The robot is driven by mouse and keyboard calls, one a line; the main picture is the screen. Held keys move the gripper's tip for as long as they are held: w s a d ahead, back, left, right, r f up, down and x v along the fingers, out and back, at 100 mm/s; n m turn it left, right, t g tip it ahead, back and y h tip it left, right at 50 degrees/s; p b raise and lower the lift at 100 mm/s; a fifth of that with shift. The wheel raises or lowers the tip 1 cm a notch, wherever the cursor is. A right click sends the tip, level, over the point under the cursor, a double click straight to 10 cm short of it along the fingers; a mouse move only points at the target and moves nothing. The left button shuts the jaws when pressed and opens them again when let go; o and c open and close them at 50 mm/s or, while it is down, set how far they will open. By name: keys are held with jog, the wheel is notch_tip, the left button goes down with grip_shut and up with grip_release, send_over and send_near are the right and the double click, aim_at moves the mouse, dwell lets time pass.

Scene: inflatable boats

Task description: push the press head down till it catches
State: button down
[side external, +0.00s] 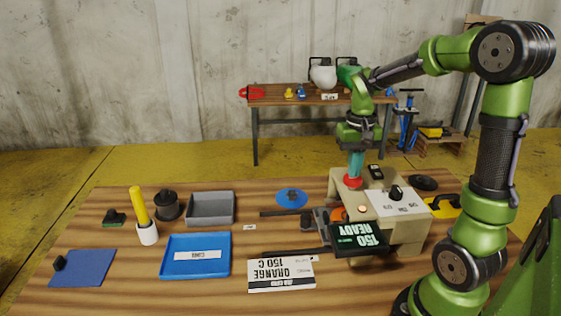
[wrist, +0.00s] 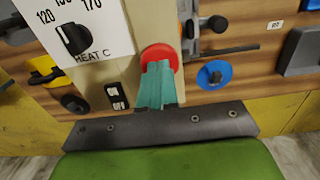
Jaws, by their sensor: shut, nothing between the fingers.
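The beige press (side external: 408,232) stands at the right of the table, with a red round cap (side external: 352,182) on its upper back left. A dark display (side external: 359,238) on its front reads 150 READY. My gripper (side external: 355,173) points down with its teal fingers shut and empty, right over the red cap. In the wrist view my fingertips (wrist: 158,66) overlap the red cap (wrist: 161,53) and seem to touch it; the exact contact is hidden. An orange part (side external: 338,213) shows at the press's left side, partly hidden by dark metal parts.
A heat dial (side external: 396,192) and a black rocker switch (side external: 376,171) sit on the press top. A card (side external: 281,274) reads ORANGE 150 C. A blue tray (side external: 195,263), grey tray (side external: 211,209) and white cup (side external: 147,233) with a yellow stick stand left. A blue disc (side external: 292,197) lies behind.

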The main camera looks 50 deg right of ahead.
jog(key=shift+f, duration=0.9)
dwell(0.3)
jog(key=shift+r, duration=3.1)
jog(key=shift+w, duration=0.1)
jog(key=s+a+r+n+t+y, duration=0.1)
jog(key=s+a+n+t, duration=0.1)
jog(key=a, duration=0.7)
jog(key=s+a+r+n+t+y, duration=0.1)
jog(key=s+a+n+t, duration=0.2)
jog(key=a, duration=0.7)
jog(key=shift+s+a+r+t, duration=0.3)
jog(key=shift+r+t, duration=0.05)
jog(key=shift+t, duration=0.75)
